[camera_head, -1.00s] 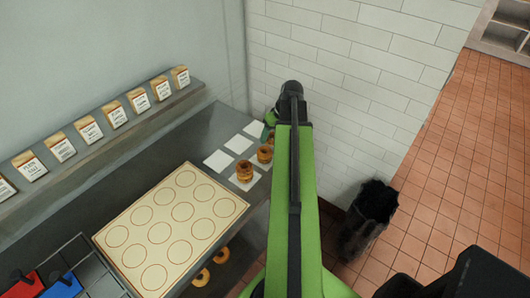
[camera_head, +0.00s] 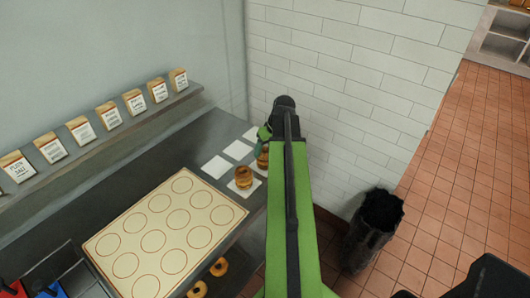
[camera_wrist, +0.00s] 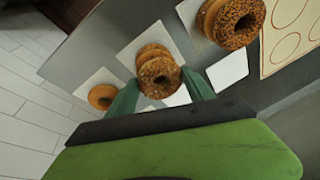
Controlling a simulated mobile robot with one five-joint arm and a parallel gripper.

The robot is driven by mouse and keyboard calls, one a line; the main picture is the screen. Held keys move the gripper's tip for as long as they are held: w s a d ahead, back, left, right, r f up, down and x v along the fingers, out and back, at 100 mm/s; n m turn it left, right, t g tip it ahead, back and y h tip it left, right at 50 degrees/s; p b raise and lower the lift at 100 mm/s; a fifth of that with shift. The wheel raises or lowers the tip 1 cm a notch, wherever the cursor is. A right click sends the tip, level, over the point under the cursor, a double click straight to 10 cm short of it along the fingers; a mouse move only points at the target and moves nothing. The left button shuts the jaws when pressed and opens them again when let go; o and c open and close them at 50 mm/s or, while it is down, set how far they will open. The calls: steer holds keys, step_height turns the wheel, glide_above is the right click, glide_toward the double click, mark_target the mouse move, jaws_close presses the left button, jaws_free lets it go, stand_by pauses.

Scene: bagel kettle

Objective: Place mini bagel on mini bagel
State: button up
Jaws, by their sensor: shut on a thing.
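My gripper (camera_wrist: 159,80) has green fingers shut on a seeded mini bagel (camera_wrist: 160,80). In the wrist view the held bagel overlaps a mini bagel (camera_wrist: 152,51) on a white paper square; I cannot tell whether they touch. In the head view my gripper (camera_head: 265,134) is over the second bagel place, partly hidden by my arm, with bagel (camera_head: 262,160) showing below. A stack of a seeded bagel (camera_wrist: 238,22) on a plain one (camera_wrist: 207,17) stands on the neighbouring square; the stack also shows in the head view (camera_head: 243,178). A single plain bagel (camera_wrist: 102,96) lies on another square.
A cream board with circles (camera_head: 195,192) lies on the grey counter. Empty white squares (camera_head: 216,167) lie behind the bagels. More bagels (camera_head: 219,267) sit on a lower level. Labelled packets (camera_head: 108,115) line the wall shelf. A dark bin (camera_head: 375,228) stands on the floor at right.

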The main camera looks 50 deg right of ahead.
steer(key=shift+f, duration=0.25)
steer(key=o, duration=1.3)
steer(key=shift+o, duration=0.2)
steer(key=shift+r, duration=0.15)
steer(key=shift+r+p, duration=0.35)
steer(key=shift+p, duration=0.05)
steer(key=p+v, duration=1.1)
steer(key=shift+r, duration=0.4)
steer(key=shift+s, duration=0.15)
